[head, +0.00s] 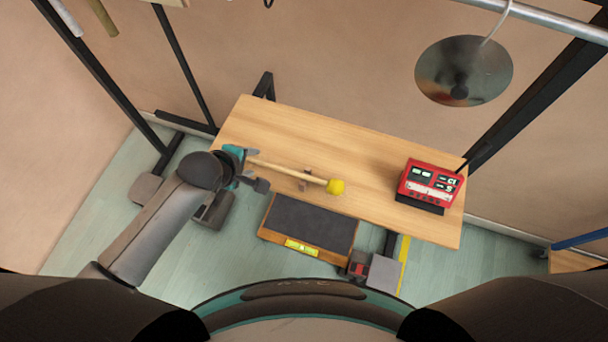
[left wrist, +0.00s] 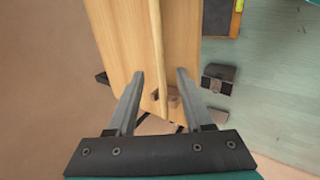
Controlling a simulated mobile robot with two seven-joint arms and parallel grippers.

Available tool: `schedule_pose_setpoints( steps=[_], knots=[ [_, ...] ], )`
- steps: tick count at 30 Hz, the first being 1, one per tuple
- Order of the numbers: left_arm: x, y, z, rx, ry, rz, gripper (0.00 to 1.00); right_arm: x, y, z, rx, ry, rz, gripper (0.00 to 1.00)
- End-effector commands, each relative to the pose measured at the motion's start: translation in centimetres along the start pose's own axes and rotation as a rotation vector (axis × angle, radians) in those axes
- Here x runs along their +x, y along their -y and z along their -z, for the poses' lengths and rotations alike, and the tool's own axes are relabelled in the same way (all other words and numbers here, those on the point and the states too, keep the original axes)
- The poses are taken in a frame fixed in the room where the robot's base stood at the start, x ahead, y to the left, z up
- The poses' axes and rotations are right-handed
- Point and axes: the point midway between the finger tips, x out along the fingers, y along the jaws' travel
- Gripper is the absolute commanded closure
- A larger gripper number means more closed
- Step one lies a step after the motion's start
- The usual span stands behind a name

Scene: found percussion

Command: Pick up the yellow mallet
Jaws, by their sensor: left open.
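The yellow mallet has a round yellow head (head: 335,187) and a long pale wooden handle (head: 285,170). It lies over the wooden table, with the handle across a small brown rest (head: 305,181). My left gripper (head: 256,170) is open at the handle's left end, away from the head. In the left wrist view, the handle (left wrist: 158,45) runs between the spread fingers of my left gripper (left wrist: 160,73), with a gap on both sides. A brown rest (left wrist: 165,97) shows near the handle's lower end. The head is out of that view. My right gripper is not in view.
A red device (head: 430,182) with displays stands at the table's (head: 375,150) right end. A metal cymbal (head: 464,71) hangs from a rail at upper right. A dark pad with a wooden edge (head: 305,222) is at the front. Bare tabletop lies behind the mallet.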

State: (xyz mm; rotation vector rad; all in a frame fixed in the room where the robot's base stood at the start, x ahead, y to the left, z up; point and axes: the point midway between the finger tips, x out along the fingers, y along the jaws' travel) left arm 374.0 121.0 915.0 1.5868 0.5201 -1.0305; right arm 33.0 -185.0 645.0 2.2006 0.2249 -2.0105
Motion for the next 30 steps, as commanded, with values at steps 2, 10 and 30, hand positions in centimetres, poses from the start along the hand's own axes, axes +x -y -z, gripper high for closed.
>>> schedule_pose_setpoints(
  steps=[2,10,30],
  knots=[
    [1.3,0.2,-0.1,0.0,-0.001,0.001,0.49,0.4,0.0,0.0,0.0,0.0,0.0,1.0],
    [3.0,0.1,-0.1,0.0,0.0,-0.001,0.49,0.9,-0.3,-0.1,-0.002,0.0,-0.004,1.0],
    [3.0,0.1,-0.1,0.0,0.0,-0.001,1.0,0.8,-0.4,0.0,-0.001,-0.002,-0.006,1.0]
  ],
)
